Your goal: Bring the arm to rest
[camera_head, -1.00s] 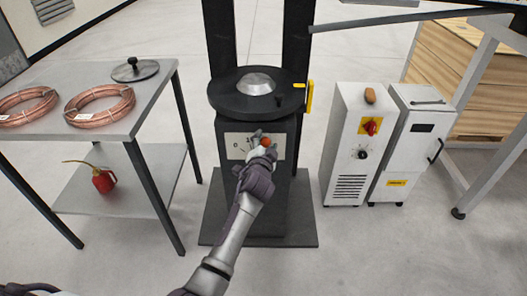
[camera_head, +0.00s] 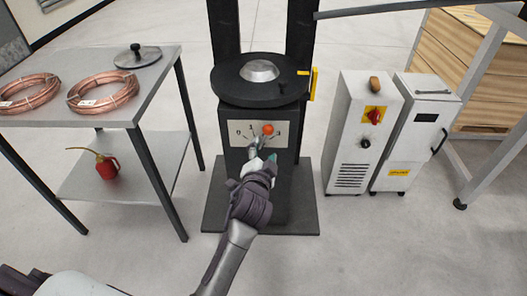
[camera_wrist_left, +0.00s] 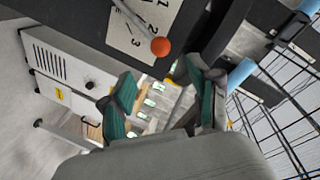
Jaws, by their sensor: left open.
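My left gripper (camera_head: 262,156) reaches in from below and stands open and empty in front of the black machine (camera_head: 255,180). The orange knob (camera_head: 268,129) of a lever is just above its fingertips, apart from them, over a pale dial plate (camera_head: 240,129) with numbers. In the left wrist view the green-padded fingers (camera_wrist_left: 160,88) are spread. The knob (camera_wrist_left: 160,46) shows beyond them, with nothing between the pads. My right gripper is not in view.
A metal table (camera_head: 150,85) on the left carries copper coils (camera_head: 103,91) and a lid (camera_head: 137,58). A red oil can (camera_head: 106,168) is on its lower shelf. Two white cabinets (camera_head: 362,140) (camera_head: 415,140) stand on the right.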

